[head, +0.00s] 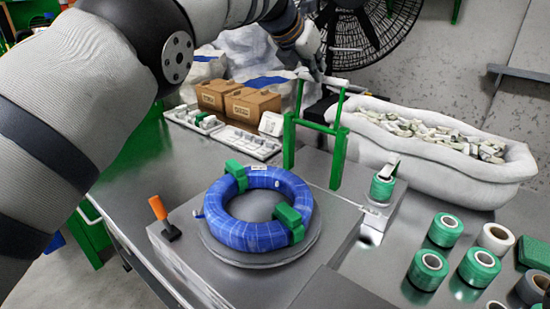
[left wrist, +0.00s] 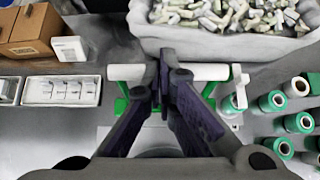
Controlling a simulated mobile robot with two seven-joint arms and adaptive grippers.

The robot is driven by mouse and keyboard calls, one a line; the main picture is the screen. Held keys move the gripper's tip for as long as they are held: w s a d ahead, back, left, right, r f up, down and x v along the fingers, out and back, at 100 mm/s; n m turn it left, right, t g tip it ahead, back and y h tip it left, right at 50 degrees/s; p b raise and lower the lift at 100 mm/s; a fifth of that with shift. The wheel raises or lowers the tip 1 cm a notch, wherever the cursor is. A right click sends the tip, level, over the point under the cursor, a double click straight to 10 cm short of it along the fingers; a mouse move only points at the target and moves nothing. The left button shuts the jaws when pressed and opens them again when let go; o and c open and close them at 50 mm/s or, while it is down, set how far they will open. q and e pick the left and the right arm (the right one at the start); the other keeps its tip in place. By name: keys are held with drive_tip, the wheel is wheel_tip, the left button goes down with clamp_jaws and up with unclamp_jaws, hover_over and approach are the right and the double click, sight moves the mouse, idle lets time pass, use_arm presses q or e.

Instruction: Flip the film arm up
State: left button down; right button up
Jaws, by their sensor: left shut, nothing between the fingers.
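A green frame (head: 289,142) stands on the grey bench unit behind the blue cable coil (head: 250,234). My left gripper (head: 318,73) is at the top crossbar, reached from above and behind. In the left wrist view its fingertips (left wrist: 164,56) are together at the bar's middle, with nothing held. Whether they touch the bar is unclear. My right gripper is not in view.
The coil with green clips lies on a round grey plate. A film roll (head: 382,188) stands on a small platform to its right. More rolls (head: 445,230) stand at the right. A white bin (head: 440,150) of pale pieces and cardboard boxes (head: 250,106) are behind. An orange-handled switch (head: 158,208) is at left.

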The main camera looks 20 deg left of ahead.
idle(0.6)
use_arm(q)
drive_tip(key=v, duration=1.2)
